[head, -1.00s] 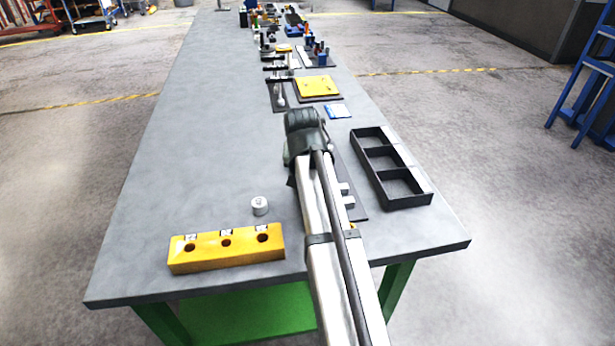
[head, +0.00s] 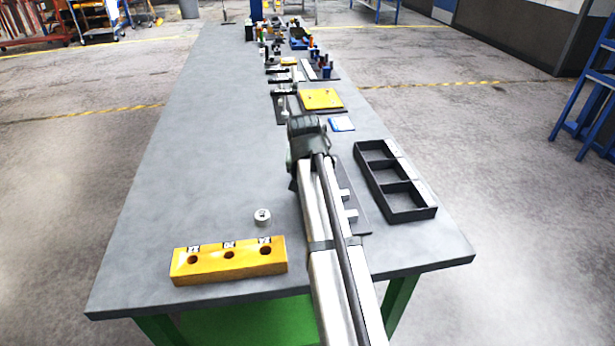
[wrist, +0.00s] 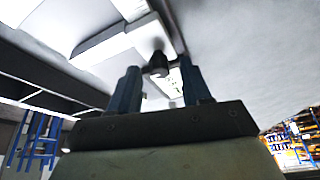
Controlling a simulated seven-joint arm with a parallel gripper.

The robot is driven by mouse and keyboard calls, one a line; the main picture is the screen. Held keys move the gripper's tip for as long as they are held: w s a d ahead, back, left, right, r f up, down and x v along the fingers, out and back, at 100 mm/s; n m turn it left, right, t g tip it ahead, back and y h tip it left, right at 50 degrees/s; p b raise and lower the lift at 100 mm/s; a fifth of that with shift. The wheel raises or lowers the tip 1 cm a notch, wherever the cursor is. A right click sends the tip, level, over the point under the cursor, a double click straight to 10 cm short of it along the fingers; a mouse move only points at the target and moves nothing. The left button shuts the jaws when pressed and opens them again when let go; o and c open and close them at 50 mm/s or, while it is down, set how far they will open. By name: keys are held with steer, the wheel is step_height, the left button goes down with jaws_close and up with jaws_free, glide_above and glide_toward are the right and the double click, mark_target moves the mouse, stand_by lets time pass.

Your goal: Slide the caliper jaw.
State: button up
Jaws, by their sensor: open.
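My gripper (wrist: 160,88) is open, with two blue-grey fingers apart in the wrist view. A dark round knob (wrist: 157,66) stands between and just beyond the fingertips, in front of pale, bright metal-like bars (wrist: 110,45). These bars may be the caliper, but I cannot tell its jaw for certain. Contact between fingers and knob cannot be made out. In the head view my arm hides the fingers and part of a dark mat (head: 358,222) with small grey blocks (head: 351,215) on it.
A yellow block with three holes (head: 228,270) and a small grey cylinder (head: 262,217) are at the near left. A black tray with three compartments (head: 404,213) is at the right. A yellow plate (head: 321,98) and a blue-white card (head: 341,124) lie beyond. The bench's left side is clear.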

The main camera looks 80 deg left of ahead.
steer(key=v, duration=1.3)
steer(key=shift+d+r, duration=0.2)
steer(key=shift+r, duration=0.05)
